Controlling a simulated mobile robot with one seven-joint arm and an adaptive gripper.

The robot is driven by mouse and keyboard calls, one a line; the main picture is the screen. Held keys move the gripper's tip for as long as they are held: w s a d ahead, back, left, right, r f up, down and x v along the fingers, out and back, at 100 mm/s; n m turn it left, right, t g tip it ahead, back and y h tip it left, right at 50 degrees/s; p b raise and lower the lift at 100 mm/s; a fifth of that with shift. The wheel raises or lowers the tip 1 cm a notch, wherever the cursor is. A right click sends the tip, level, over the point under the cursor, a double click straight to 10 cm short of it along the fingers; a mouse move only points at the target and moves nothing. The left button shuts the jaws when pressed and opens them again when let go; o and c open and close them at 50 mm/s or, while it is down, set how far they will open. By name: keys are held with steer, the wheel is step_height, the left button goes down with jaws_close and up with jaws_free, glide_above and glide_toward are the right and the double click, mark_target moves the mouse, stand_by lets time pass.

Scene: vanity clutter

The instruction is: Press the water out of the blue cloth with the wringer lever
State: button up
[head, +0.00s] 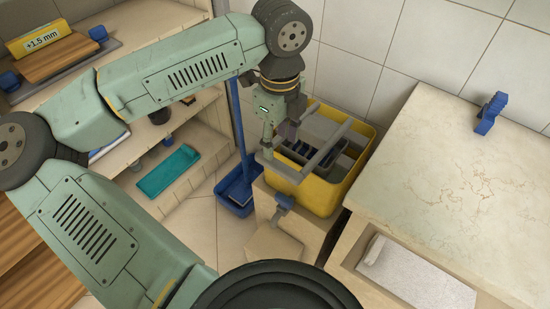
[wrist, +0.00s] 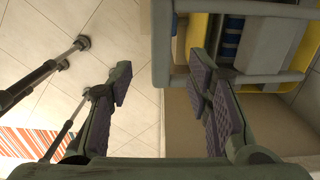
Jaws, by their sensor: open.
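The wringer stands on a yellow bucket (head: 325,195). Its grey lever (head: 327,150) is a U-shaped bar reaching over the bucket's near left side; the lever's crossbar also shows in the wrist view (wrist: 162,45). Blue strips (wrist: 231,40) show between the wringer's grey parts; I take them for the blue cloth, mostly hidden. My gripper (head: 279,138) is open and empty at the lever's left end. In the wrist view its fingers (wrist: 160,88) lie on either side of the crossbar in the picture. I cannot tell whether the bar is between them in depth.
A pale counter (head: 455,165) stands right of the bucket, with a blue clamp-like object (head: 490,113) on it. A blue bin (head: 236,196) with a blue pole is left of the bucket. Shelves with a teal tray (head: 168,171) are further left. A tiled wall is behind.

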mark_target(279, 164)
step_height(279, 164, down, 8)
steer(key=shift+f+p, duration=0.1)
steer(key=shift+p, duration=0.25)
jaws_close()
stand_by(0.5)
